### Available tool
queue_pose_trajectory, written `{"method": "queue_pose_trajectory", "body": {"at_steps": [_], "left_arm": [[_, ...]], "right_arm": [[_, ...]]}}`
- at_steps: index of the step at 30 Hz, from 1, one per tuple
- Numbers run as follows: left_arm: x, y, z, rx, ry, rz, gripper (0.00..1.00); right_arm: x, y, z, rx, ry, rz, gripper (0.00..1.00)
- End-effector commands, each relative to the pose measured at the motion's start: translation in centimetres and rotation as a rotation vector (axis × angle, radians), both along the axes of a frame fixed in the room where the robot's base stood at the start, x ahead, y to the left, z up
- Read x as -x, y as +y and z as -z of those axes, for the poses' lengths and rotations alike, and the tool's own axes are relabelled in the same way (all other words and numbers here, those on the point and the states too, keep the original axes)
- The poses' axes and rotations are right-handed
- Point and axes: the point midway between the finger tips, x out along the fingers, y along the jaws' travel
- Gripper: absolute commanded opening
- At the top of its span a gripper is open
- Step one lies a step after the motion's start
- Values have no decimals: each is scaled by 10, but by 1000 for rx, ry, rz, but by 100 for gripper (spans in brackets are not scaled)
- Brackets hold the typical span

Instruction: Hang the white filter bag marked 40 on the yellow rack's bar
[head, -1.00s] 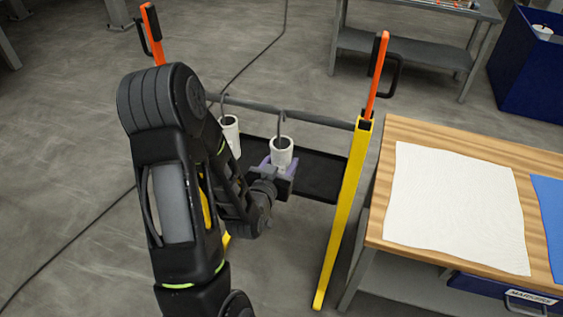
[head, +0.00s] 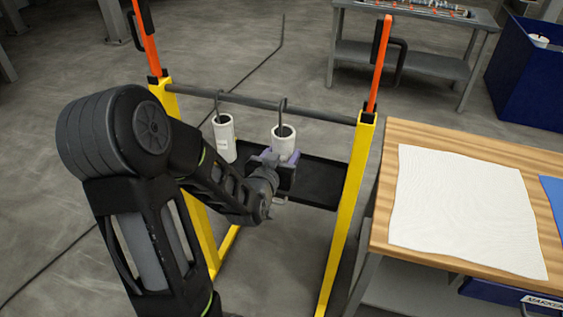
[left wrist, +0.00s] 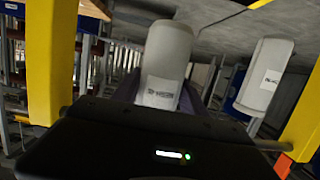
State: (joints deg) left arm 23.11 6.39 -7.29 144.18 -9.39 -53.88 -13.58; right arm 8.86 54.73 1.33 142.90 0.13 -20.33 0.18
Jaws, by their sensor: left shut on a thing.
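My left gripper (head: 279,165) is shut around the lower part of a white cylindrical filter bag (head: 283,141) with a dark open top. The held bag also shows in the left wrist view (left wrist: 167,58), its printed label too blurred to read. Its grey hook (head: 282,110) rises to the rack's bar (head: 320,114) and its tip stands just above the bar line. I cannot tell whether the hook rests on the bar. The yellow rack (head: 343,215) stands upright. My right gripper is not in view.
A second white bag (head: 224,138) hangs by its hook from the bar, left of the held one. A black tray (head: 320,180) lies below. Orange-and-black handles top both posts. A wooden table (head: 400,145) with a white cloth (head: 465,205) stands close at right.

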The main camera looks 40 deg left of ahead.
Motion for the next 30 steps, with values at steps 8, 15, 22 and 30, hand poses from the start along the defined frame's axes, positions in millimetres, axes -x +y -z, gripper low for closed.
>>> {"method": "queue_pose_trajectory", "body": {"at_steps": [8, 15, 22, 30], "left_arm": [[-24, 8, -3, -1, 0, 0, 21], [-43, 15, -3, 0, 0, -1, 21], [-55, 19, 11, 0, 0, 0, 21], [-55, 19, 32, 0, -1, 0, 21]], "right_arm": [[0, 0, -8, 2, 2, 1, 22], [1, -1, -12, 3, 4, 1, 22], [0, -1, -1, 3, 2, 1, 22], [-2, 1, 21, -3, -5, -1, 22]]}}
